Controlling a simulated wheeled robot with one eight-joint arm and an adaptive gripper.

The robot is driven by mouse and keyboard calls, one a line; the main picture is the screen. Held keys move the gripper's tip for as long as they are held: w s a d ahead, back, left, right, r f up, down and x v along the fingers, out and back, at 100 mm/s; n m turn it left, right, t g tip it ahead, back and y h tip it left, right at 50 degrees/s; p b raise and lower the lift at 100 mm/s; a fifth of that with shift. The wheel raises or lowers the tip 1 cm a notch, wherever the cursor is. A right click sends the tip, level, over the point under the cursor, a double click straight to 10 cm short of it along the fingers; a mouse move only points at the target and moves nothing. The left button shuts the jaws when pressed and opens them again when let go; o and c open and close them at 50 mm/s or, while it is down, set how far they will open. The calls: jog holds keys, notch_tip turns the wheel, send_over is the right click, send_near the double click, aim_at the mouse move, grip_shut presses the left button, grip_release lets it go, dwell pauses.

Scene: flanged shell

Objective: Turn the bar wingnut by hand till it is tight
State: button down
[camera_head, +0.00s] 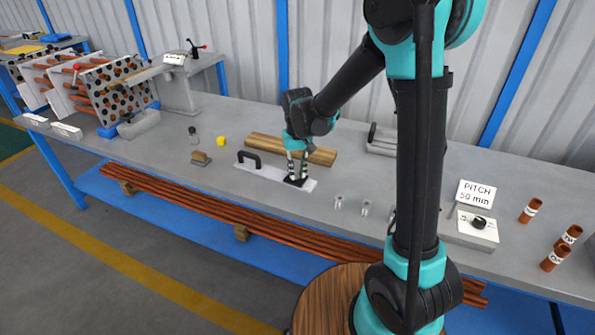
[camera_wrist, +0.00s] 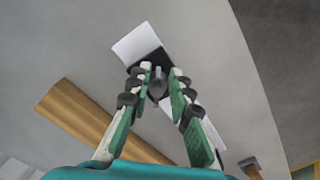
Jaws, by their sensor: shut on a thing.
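A pale flat bar (camera_head: 268,171) lies on the grey bench, with a black arched handle (camera_head: 250,157) near its left end. My gripper (camera_head: 296,178) points down at a black pad (camera_head: 293,183) towards the bar's right end. In the wrist view my gripper (camera_wrist: 158,78) has its fingertips close together on a small grey piece, which I take for the wingnut (camera_wrist: 157,89). The fingers hide most of the wingnut, so its wing angle and its seating cannot be told. The bar (camera_wrist: 135,43) shows beyond the fingertips.
Wooden blocks (camera_head: 290,148) lie just behind the bar. Small metal cylinders (camera_head: 365,208) stand to the right.

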aim_at(298, 173)
dwell(0.4)
jog(key=c, duration=1.7)
grip_release()
notch_tip(298, 173, up, 12)
